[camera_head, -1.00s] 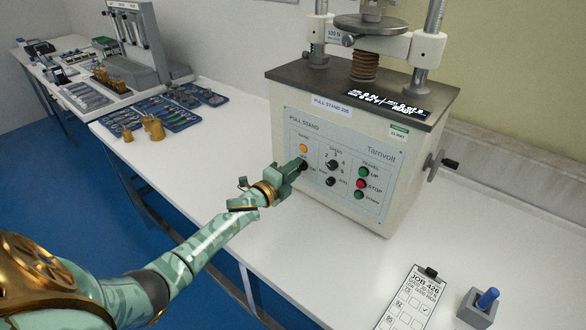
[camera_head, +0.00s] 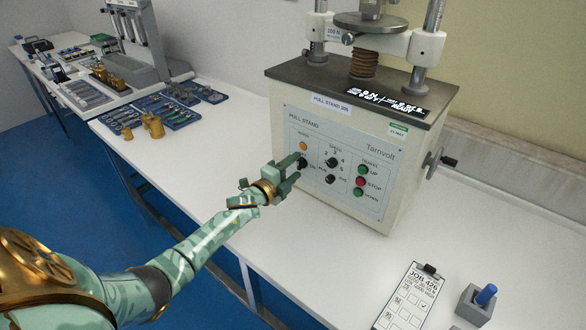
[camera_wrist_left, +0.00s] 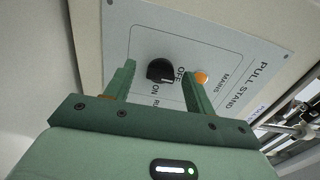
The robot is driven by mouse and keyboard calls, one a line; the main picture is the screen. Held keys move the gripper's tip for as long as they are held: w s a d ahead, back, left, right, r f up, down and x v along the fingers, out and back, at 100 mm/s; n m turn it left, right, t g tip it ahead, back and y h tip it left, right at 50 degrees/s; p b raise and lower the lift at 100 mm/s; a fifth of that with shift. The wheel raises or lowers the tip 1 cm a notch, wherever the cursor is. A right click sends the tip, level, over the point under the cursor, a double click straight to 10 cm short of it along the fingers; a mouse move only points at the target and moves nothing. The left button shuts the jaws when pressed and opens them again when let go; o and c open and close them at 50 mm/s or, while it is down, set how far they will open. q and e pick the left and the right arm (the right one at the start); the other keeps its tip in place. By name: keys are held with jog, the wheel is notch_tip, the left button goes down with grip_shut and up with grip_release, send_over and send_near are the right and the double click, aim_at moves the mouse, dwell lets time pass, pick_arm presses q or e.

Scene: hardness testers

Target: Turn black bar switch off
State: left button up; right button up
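The black bar switch (camera_head: 302,163) is at the left of the pull stand's control panel (camera_head: 345,205). In the left wrist view the switch (camera_wrist_left: 160,71) shows large, with OFF and ON printed beside it. I cannot tell for certain which word its bar points at. My left gripper (camera_head: 296,168) is open in front of the panel. In the wrist view its two fingers stand on either side of the switch with gaps, apart from it. An orange mains lamp (camera_head: 303,146) sits just above the switch; it also shows in the wrist view (camera_wrist_left: 201,77). My right gripper is not in view.
Other black knobs (camera_head: 332,162) and green and red travel buttons (camera_head: 361,182) are close by on the panel. A clipboard (camera_head: 408,298) and a blue-handled joystick box (camera_head: 478,304) lie at the front right. Trays of tools (camera_head: 165,108) lie at the left.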

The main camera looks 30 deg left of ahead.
pick_arm(q)
jog(key=s+a+p, duration=0.1)
jog(key=s+p, duration=0.2)
jog(key=s, duration=1.3)
jog(key=shift+s+a, duration=0.15)
